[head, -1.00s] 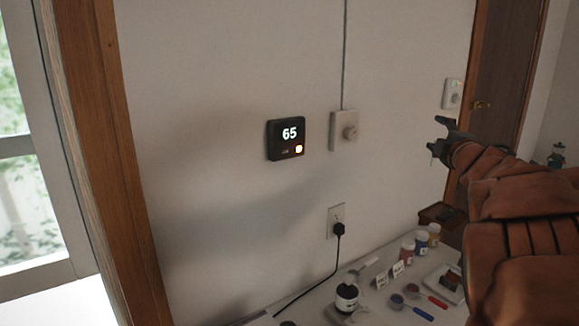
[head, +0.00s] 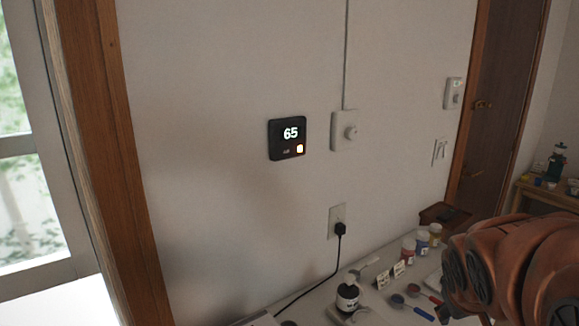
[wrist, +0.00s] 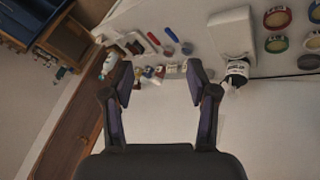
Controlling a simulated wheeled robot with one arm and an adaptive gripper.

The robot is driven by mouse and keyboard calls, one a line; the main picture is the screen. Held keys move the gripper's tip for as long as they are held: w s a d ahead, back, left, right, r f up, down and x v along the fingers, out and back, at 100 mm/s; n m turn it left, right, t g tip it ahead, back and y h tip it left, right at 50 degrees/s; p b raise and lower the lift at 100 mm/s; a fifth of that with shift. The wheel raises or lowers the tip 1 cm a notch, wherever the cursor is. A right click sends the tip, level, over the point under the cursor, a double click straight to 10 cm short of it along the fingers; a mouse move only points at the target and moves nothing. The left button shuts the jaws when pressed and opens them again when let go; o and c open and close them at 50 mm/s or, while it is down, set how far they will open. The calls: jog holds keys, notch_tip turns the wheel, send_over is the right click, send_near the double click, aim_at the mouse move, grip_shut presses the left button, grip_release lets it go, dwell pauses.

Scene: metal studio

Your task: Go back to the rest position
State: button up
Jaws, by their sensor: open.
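My gripper (wrist: 160,90) shows in the wrist view with its two dark fingers spread apart and nothing between them. It hangs above the table area, apart from the things beyond it. In the head view only my orange arm shows at the lower right, and the gripper itself is out of sight there. A black thermostat (head: 287,139) reading 65 is on the wall, with a lit orange-white spot at its lower right.
A table (head: 322,303) along the wall holds a dark jar (head: 347,294), small bottles (head: 421,242) and measuring scoops. A black plug (head: 340,229) sits in the wall outlet. A wooden door (head: 495,105) stands at the right. A window (head: 30,150) is at the left.

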jog(key=s+a+f+g+y, duration=0.2)
jog(key=s+a, duration=0.4)
jog(key=s, duration=0.4)
jog(key=s+a+f+g+y, duration=0.2)
jog(key=s+a+f+g, duration=0.3)
jog(key=s, duration=0.6)
jog(key=shift+s+a+f+m, duration=0.3)
jog(key=shift+a+f+m, duration=0.15)
jog(key=shift+a, duration=0.7)
